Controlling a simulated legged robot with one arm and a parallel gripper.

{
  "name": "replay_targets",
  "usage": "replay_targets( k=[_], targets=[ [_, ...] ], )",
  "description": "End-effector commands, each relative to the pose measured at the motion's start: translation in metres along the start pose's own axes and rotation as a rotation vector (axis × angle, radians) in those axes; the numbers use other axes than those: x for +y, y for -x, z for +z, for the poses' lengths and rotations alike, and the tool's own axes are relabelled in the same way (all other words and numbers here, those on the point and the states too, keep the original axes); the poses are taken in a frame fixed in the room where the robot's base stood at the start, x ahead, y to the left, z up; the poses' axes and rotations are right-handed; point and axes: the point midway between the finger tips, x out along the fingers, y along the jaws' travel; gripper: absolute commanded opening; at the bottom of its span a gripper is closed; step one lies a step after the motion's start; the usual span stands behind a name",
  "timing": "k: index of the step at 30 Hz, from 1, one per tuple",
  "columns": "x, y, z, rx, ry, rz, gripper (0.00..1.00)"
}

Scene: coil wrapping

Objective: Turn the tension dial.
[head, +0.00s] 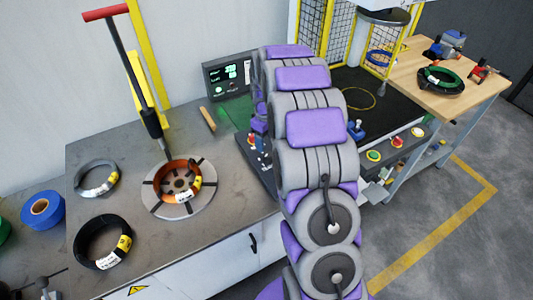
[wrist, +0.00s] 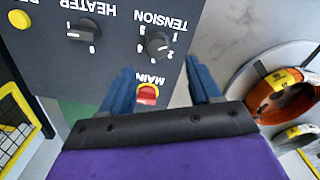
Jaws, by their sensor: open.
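The tension dial (wrist: 157,45) is a black round knob on a dark grey panel, under upside-down TENSION lettering in the wrist view. My gripper (wrist: 160,68) has two blue fingers, spread apart and empty. Its fingertips are just short of the dial in the picture, one to each side of it, and no contact shows. The red MAIN switch (wrist: 147,94) with a yellow surround lies between the fingers, nearer the palm.
A HEATER knob (wrist: 84,32) sits left of the dial on the same panel. A yellow-framed mesh guard (wrist: 18,115) is at far left.

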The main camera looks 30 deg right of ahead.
Motion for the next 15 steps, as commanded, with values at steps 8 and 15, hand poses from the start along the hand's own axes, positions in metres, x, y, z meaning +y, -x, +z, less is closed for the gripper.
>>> replay_targets(
  k=[8,15],
  targets=[
    [0.003,-0.05,0.002,0.001,-0.002,-0.005,0.62],
    [0.002,-0.066,0.0,0.004,-0.001,-0.001,0.62]
  ],
)
